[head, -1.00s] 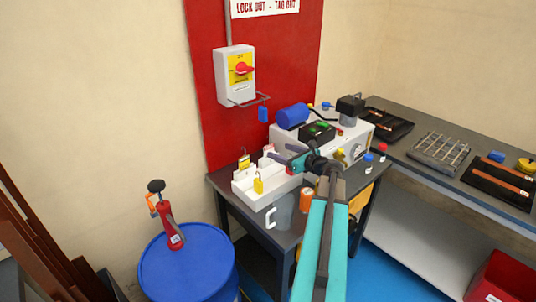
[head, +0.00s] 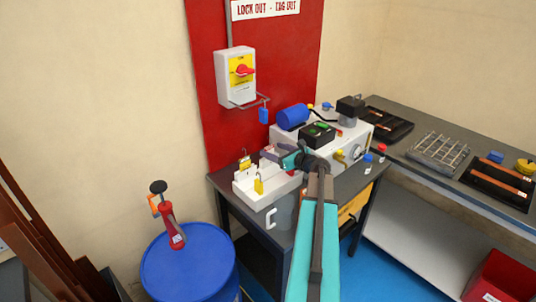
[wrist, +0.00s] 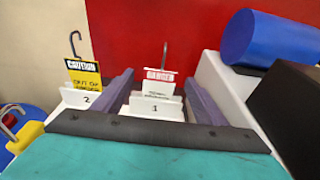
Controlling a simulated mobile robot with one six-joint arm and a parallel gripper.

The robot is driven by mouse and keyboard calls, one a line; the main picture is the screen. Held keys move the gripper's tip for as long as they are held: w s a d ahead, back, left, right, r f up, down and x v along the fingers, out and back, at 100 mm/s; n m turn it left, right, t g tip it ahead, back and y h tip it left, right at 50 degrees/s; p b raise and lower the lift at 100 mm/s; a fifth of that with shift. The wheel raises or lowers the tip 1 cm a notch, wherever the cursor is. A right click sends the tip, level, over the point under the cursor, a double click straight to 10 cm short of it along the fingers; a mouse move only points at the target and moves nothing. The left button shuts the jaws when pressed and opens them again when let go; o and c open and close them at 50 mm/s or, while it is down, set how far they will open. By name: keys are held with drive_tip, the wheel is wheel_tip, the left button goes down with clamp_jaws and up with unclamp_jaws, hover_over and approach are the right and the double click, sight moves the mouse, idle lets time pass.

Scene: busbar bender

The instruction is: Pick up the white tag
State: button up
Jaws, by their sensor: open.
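The white tag (wrist: 159,76), with a red DANGER band and a wire hook on top, stands upright behind a small white plate marked 1 (wrist: 155,108) in the wrist view. My gripper (wrist: 158,78) is open. Its two dark fingers stand left and right of the tag, with visible gaps and nothing held. In the head view my gripper (head: 276,153) is over the right part of the white tray (head: 258,200) and largely hides the tag. The tag's lower part is hidden by the plate in the wrist view.
A yellow CAUTION tag (wrist: 84,78) stands left, behind plate 2 (wrist: 87,101). A yellow padlock (head: 259,186) is at the tray's front. The grey machine with a blue motor (head: 292,117) stands close on the right. The red board (head: 268,60) is behind.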

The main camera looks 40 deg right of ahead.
drive_tip(key=shift+w+f, duration=0.1)
drive_tip(key=shift+w, duration=0.3)
drive_tip(key=c, duration=1.1)
drive_tip(key=shift+r+b, duration=0.7)
drive_tip(key=shift+r, duration=2.5)
drive_tip(key=s+a+b, duration=0.1)
drive_tip(key=s+b, duration=0.1)
drive_tip(key=s, duration=0.3)
drive_tip(key=s+a+b, duration=0.2)
drive_tip(key=s, duration=0.2)
drive_tip(key=s+a+b, duration=0.2)
drive_tip(key=s, duration=0.3)
drive_tip(key=shift+s+a+r, duration=0.15)
drive_tip(key=shift+s+a, duration=0.05)
drive_tip(key=shift+s, duration=0.15)
drive_tip(key=shift+b, duration=0.4)
